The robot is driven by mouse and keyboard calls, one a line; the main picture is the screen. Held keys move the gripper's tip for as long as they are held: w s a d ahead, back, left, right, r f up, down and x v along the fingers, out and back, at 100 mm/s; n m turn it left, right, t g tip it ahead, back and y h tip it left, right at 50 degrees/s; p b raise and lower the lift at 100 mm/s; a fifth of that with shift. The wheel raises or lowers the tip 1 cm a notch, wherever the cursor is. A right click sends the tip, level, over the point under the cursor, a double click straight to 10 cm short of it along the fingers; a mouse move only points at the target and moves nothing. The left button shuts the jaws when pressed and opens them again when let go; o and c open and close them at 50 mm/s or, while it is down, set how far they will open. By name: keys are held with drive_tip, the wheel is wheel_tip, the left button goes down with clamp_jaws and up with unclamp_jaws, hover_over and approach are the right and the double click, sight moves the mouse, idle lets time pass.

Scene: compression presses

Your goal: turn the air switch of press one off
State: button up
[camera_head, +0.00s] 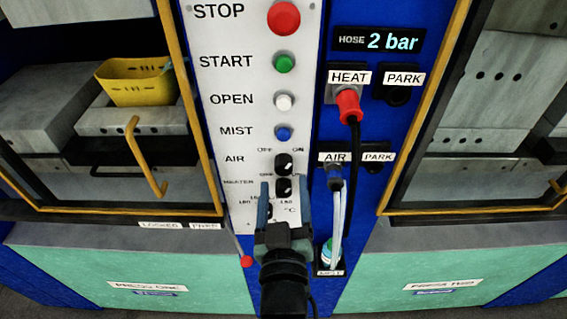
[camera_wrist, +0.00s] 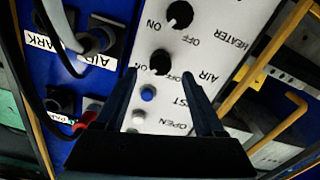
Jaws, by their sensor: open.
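The air switch (camera_head: 284,163) is a black round knob on the white control panel, beside the AIR label with OFF at its left and ON at its right. Its small pale mark seems to lean toward ON. In the wrist view the air switch (camera_wrist: 160,62) lies between the tips of my fingers. My gripper (camera_head: 284,187) is open and empty in front of the panel, its fingers on either side of the knob column. My gripper also shows in the wrist view (camera_wrist: 159,74). Contact with the knob cannot be told.
The heater knob (camera_head: 284,187) sits just below the air switch. Blue MIST (camera_head: 283,133), white OPEN (camera_head: 283,101), green START (camera_head: 284,62) and red STOP (camera_head: 284,17) buttons are above. Hoses hang from the HEAT plug (camera_head: 349,104) and AIR plug (camera_head: 335,182) at the right. A yellow door handle (camera_head: 146,160) is left.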

sight(284, 171)
drive_tip(key=shift+w+p, duration=0.55)
drive_tip(key=shift+w, duration=1.8)
clamp_jaws()
